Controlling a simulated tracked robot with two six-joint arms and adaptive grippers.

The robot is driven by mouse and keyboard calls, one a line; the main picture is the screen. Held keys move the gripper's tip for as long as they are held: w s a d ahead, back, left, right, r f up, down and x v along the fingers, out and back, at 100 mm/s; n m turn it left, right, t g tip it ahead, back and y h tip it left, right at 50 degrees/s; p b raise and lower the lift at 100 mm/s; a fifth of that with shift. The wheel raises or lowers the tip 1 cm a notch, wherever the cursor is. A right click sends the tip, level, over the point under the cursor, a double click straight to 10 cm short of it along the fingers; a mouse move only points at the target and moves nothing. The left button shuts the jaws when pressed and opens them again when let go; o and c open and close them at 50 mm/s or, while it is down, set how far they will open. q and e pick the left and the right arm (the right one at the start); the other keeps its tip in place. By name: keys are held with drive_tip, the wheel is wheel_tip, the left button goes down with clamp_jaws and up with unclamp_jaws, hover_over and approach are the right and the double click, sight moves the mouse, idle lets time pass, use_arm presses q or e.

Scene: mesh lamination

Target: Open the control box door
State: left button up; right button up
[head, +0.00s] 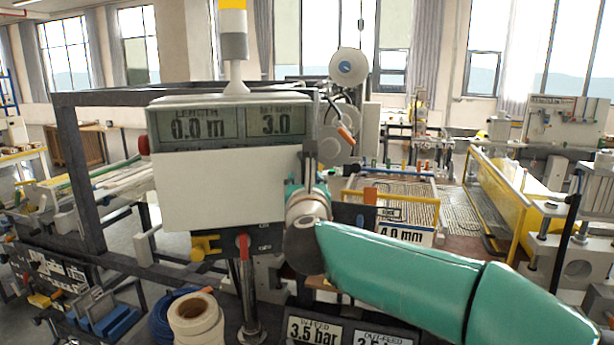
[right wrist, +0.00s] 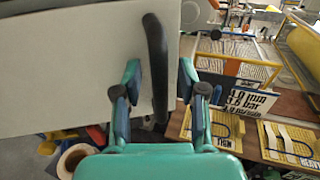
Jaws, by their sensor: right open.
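The control box (head: 222,104) stands in the middle left of the head view, with two displays on its upper front. Its pale door (head: 225,190) lies across the front below the displays and looks shut. A dark upright bar handle (right wrist: 156,60) is on the door's right edge in the right wrist view. My right gripper (right wrist: 160,80) is open, with one finger on each side of the handle. I see no clear grip on it. In the head view, my right gripper (head: 308,182) is at the door's right edge, partly hidden by its own wrist. My left gripper is not in view.
A red-topped lever (head: 243,245) and a yellow fitting (head: 205,246) are below the door. A dark frame (head: 85,180) stands at left. A white roll (head: 195,315) is at the bottom. A 4.0 mm sign (head: 405,234) is right of the gripper.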

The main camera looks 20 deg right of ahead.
drive_tip(key=shift+w, duration=0.1)
clamp_jaws()
